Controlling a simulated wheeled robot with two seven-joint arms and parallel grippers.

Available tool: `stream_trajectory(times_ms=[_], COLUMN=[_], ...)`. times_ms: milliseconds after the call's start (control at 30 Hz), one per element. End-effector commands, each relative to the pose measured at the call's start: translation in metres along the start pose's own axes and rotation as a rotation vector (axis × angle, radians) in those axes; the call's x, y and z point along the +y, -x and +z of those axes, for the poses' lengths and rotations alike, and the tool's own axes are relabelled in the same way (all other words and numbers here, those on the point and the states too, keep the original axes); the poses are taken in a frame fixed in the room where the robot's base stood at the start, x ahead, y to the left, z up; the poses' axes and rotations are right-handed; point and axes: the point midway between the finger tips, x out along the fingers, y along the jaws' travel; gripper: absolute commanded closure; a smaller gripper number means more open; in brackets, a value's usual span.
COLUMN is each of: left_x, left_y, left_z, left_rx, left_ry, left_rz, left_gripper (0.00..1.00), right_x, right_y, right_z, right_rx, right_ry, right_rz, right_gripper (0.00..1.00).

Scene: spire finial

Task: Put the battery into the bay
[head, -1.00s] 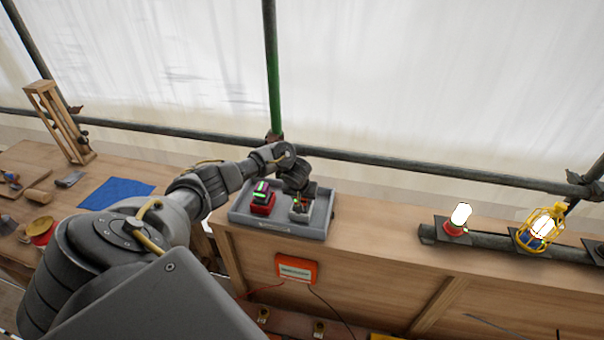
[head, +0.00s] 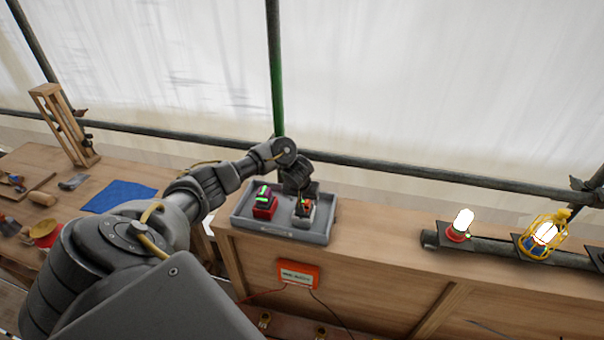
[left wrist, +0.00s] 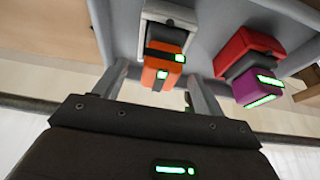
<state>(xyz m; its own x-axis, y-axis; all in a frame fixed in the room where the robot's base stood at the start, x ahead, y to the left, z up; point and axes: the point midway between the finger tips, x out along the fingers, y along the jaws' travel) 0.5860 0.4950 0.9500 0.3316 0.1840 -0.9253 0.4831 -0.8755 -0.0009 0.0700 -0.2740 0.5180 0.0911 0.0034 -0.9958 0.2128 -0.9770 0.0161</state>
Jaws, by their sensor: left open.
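An orange battery (left wrist: 165,58) with a black band and green lights sits in a pale square bay (left wrist: 178,12) in the left wrist view. The bay (head: 303,219) stands at the right side of a grey tray (head: 283,232) in the head view, with the orange top just showing. My left gripper (head: 303,196) is over it, pointing down. In the left wrist view the gripper's (left wrist: 160,78) two fingers are apart on either side of the battery, without visible contact. How deep the battery sits is unclear. My right gripper is out of view.
A red holder (head: 262,214) with a purple block (head: 264,194) on top stands left of the bay in the tray. An orange box (head: 297,274) with wires is on the bench front. A lit lamp (head: 462,223) and a yellow caged lamp (head: 545,235) stand right.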

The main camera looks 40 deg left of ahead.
Motion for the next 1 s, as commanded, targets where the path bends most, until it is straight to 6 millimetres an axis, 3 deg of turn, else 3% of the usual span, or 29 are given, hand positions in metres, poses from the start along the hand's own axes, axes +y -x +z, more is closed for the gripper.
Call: stream_trajectory(times_ms=[100, 333, 1000], left_x=[0.0, 0.0, -0.001], left_y=[0.027, 0.058, 0.064], left_z=[-0.002, -0.001, 0.0], left_rx=[0.004, 0.002, 0.001], left_ry=[-0.002, -0.001, 0.001], left_rz=[0.002, 0.0, -0.001], left_gripper=[0.3, 0.3, 0.3], right_x=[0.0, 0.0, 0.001], right_y=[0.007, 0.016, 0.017], right_z=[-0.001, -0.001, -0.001], right_rx=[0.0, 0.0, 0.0], right_ry=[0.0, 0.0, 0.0], right_rz=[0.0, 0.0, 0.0], right_gripper=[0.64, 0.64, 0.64])
